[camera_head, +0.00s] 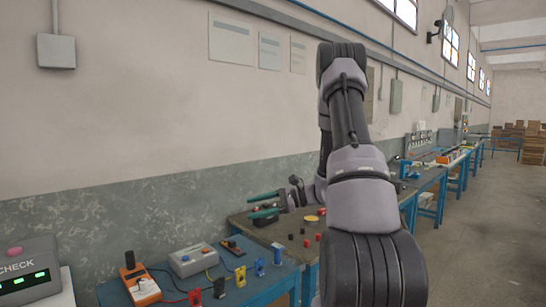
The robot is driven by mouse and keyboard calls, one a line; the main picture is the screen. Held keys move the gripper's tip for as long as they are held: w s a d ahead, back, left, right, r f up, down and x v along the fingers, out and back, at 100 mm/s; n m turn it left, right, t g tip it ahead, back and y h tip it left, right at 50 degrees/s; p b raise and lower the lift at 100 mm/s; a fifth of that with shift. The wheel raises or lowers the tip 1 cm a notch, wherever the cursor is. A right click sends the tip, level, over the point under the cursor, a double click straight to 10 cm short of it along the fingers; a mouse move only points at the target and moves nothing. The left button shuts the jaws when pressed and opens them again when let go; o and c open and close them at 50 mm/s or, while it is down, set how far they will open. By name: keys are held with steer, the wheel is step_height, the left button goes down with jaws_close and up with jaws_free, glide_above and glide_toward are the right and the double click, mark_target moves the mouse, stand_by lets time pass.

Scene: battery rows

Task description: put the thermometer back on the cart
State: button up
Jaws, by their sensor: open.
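My gripper (251,207) has teal fingers, spread apart with a gap between them. It points left over the far, dark-topped bench, and my arm rises across the middle of the picture. A small black object (266,221) sits just below the fingers; I cannot tell whether they touch it. I cannot pick out a thermometer for certain. No cart is clearly recognisable, and my arm hides part of the benches.
The near blue bench (262,291) holds an orange handheld meter (139,284), a grey box meter (193,260) and coloured clips. A CHECK box (28,272) stands at far left. Small red and black pieces lie on the dark bench (290,224). The floor (483,240) at right is clear.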

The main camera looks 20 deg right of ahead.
steer(key=s+a+r+n+g+h, duration=0.5)
steer(key=s+a+r+n, duration=0.25)
steer(key=s+r, duration=0.4)
steer(key=s+d+r+n+t+h, duration=0.3)
steer(key=s+r+n+t+h, duration=0.3)
steer(key=s, duration=0.5)
steer(key=shift+s+r+h, duration=0.3)
steer(key=shift+r+h, duration=0.3)
steer(key=shift+r, duration=0.8)
steer(key=shift+d, duration=0.1)
